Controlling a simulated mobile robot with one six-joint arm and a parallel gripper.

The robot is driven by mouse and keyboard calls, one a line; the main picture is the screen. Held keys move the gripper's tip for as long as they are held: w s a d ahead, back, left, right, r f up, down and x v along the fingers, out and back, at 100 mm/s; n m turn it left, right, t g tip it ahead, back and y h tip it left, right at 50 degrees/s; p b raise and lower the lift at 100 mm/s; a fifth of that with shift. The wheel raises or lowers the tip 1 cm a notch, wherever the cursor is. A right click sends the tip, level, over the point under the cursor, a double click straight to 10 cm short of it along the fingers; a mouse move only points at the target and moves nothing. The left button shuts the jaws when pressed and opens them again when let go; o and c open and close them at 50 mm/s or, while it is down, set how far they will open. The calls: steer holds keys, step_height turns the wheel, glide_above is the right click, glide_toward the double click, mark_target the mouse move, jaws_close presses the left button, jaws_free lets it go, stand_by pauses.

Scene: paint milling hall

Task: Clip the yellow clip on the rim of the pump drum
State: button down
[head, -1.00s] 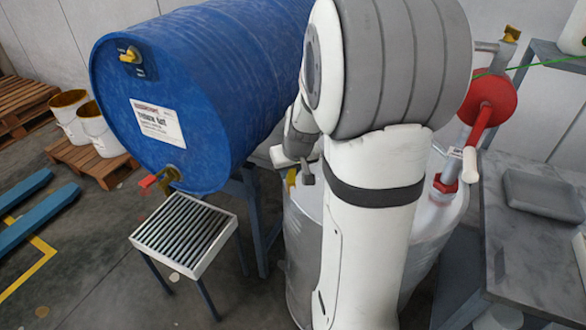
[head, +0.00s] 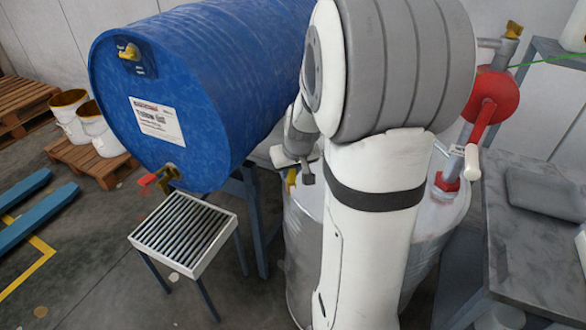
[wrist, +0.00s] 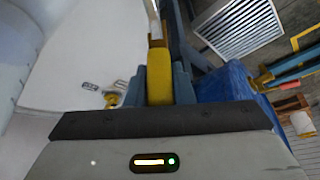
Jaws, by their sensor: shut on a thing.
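The yellow clip (wrist: 159,76) is held between the two blue-grey fingers of my gripper (wrist: 159,86), which is shut on it. In the head view a bit of the yellow clip (head: 291,178) shows below my gripper (head: 302,179), at the left rim of the pump drum. The pump drum (head: 303,245) is pale silver and stands upright, partly hidden behind my arm. Its pale top (wrist: 90,60) fills the left of the wrist view. The clip's brownish far end lies close to the rim; I cannot tell whether it touches or straddles it.
A big blue drum (head: 200,85) lies on a stand just left of the pump drum. A slatted stand (head: 185,235) is below its tap. A red pump part (head: 492,95) rises at the right, beside a grey bench (head: 525,260).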

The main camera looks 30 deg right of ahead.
steer(key=shift+f+b, duration=1.4)
steer(key=shift+r, duration=0.2)
steer(key=shift+r+p, duration=1.4)
steer(key=shift+r, duration=0.6)
steer(key=shift+f, duration=0.15)
steer(key=shift+f+b, duration=0.5)
steer(key=shift+b, duration=0.2)
steer(key=shift+f+b, duration=1.5)
steer(key=shift+b, duration=0.05)
steer(key=c, duration=1.2)
jaws_free()
steer(key=shift+o, duration=0.2)
